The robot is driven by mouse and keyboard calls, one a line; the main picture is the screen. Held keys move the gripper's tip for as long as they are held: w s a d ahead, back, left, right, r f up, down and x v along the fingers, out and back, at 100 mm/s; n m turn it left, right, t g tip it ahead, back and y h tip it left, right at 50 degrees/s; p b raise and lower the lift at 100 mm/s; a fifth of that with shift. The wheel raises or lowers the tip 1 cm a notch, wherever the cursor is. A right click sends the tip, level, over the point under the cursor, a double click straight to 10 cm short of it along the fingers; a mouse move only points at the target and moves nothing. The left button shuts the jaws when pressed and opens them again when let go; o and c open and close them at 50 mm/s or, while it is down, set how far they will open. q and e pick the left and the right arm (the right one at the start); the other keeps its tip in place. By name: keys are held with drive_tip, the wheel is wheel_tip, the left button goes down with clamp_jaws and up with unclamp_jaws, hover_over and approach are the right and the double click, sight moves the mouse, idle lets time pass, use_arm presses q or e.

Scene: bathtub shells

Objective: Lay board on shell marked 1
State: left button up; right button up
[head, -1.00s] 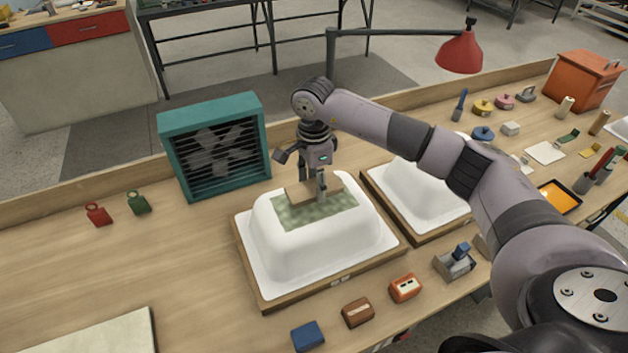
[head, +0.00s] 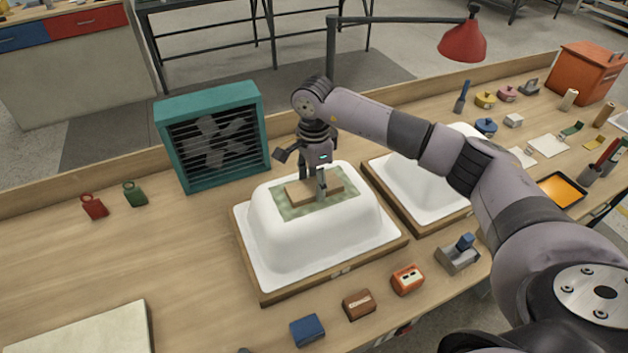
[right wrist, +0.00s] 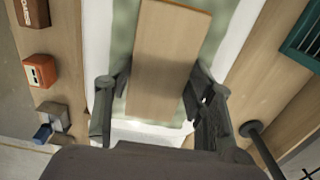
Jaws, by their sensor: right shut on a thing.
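A small flat wooden board (head: 300,193) is in my right gripper (head: 321,190), which is shut on it. In the right wrist view the board (right wrist: 166,60) lies between the two fingers. The board is over the green mottled patch (head: 345,184) on top of the near white bathtub shell (head: 310,240); whether it touches the patch I cannot tell. The patch also shows beside the board in the wrist view (right wrist: 122,30). This shell stands on a wooden base with small marks on its front edge, too small to read. A second white shell (head: 405,190) stands to the right, partly behind my arm.
A teal fan (head: 212,140) stands behind and left of the near shell. Blue (head: 307,330), brown (head: 358,304) and orange (head: 407,279) blocks line the front edge. A red lamp (head: 462,41) hangs at the back. The bench left of the shell is mostly clear.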

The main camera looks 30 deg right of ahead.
drive_tip(key=shift+s+f, duration=0.1)
drive_tip(key=shift+f, duration=0.15)
idle(0.5)
drive_tip(key=o, duration=1.3)
drive_tip(key=shift+r, duration=0.1)
drive_tip(key=o, duration=0.5)
drive_tip(key=shift+r+p, duration=1.55)
drive_tip(key=shift+r, duration=1.95)
drive_tip(key=shift+f, duration=0.1)
